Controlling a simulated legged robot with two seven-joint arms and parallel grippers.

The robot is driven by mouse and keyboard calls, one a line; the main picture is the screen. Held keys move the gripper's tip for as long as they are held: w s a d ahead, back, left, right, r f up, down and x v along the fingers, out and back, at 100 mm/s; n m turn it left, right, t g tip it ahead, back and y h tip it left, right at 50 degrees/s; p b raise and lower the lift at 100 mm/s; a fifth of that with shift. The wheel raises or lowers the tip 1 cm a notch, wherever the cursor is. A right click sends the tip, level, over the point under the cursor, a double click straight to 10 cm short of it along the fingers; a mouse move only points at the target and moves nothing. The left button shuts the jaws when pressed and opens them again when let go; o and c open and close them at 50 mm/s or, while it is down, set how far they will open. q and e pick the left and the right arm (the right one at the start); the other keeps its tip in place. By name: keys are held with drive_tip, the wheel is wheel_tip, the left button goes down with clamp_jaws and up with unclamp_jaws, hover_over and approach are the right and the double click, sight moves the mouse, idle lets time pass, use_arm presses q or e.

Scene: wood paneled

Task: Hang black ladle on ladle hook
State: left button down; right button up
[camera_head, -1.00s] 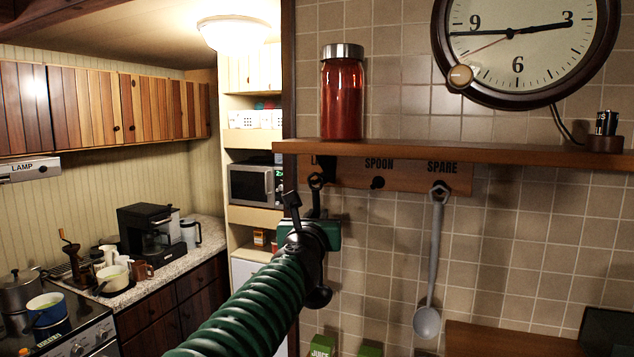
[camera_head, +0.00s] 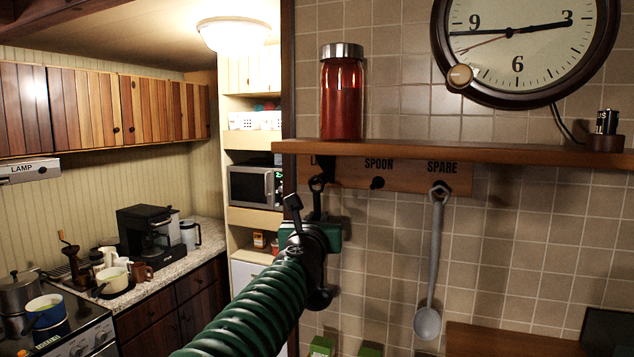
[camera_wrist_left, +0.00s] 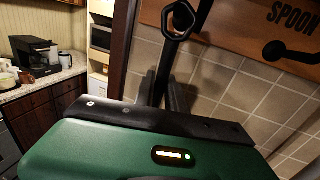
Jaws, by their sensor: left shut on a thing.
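The black ladle (camera_head: 317,200) hangs upright in my left gripper (camera_head: 318,234), with its ring-shaped top end just under the shelf. In the left wrist view the ladle's ring (camera_wrist_left: 178,20) and handle rise between the shut fingers of my left gripper (camera_wrist_left: 163,95). The ring is in front of the left end of the wooden hook board (camera_head: 408,177), where a label starting with "L" is partly covered. The ladle hook there is not clearly seen, and I cannot tell whether the ring is around it. My right gripper is not in view.
A grey ladle-like utensil (camera_head: 433,265) hangs at the SPARE hook. The SPOON hook (camera_head: 377,183) is empty. A wooden shelf (camera_head: 460,151) juts out above the board and carries a red jar (camera_head: 342,95). A clock (camera_head: 525,45) is above it.

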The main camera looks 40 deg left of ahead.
use_arm(q)
drive_tip(key=shift+f, duration=0.1)
idle(0.3)
drive_tip(key=c, duration=1.3)
unclamp_jaws()
